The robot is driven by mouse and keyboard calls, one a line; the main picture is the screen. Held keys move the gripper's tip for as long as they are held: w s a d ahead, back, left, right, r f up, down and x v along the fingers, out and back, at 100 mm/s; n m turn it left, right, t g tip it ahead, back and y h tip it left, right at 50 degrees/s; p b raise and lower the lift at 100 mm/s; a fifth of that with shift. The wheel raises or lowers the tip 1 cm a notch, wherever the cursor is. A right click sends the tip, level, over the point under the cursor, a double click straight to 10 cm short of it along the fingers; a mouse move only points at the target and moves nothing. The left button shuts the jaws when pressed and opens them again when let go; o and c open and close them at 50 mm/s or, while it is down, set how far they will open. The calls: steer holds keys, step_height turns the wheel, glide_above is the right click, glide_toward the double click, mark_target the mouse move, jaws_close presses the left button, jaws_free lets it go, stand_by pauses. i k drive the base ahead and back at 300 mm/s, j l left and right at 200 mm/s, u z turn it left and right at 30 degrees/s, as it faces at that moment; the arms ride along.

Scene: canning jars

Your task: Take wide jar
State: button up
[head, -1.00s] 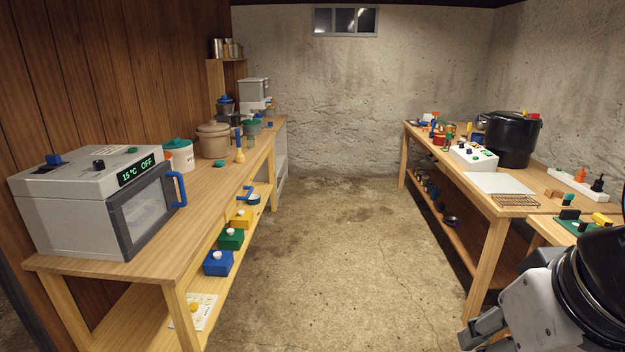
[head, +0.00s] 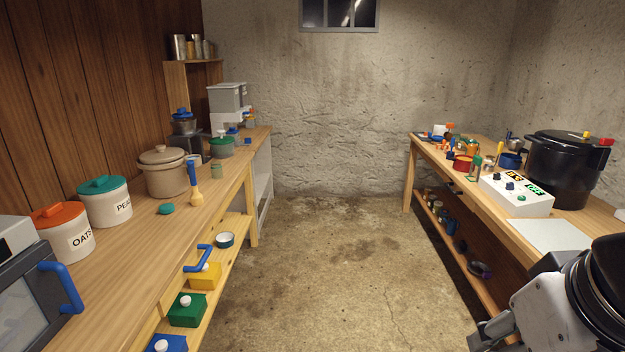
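I cannot tell for certain which thing is the wide jar. Small jar-like things stand on the right bench, among them a clear one with green (head: 475,166). Several more small containers (head: 437,206) sit on that bench's lower shelf, too small to make out. My gripper (head: 487,338) shows only in part at the bottom right, in front of the right bench and away from all jars. Its fingertips are not clear, and I see nothing held.
The left bench (head: 138,250) carries orange- and teal-lidded canisters, a beige crock (head: 165,172) and an oven with a blue handle. The right bench holds a black canner (head: 563,172) and a white control box (head: 516,196). The concrete floor (head: 320,265) between is clear.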

mark_target(216, 169)
steer(key=i, duration=1.9)
steer(key=i+u, duration=0.8)
steer(key=i+l+u, duration=0.35)
steer(key=i, duration=0.2)
steer(key=i+u, duration=0.4)
steer(key=i+l+u, duration=0.15)
steer(key=u, duration=0.25)
steer(key=i+l+u, duration=0.4)
steer(key=k+j, duration=0.05)
steer(key=j, duration=0.05)
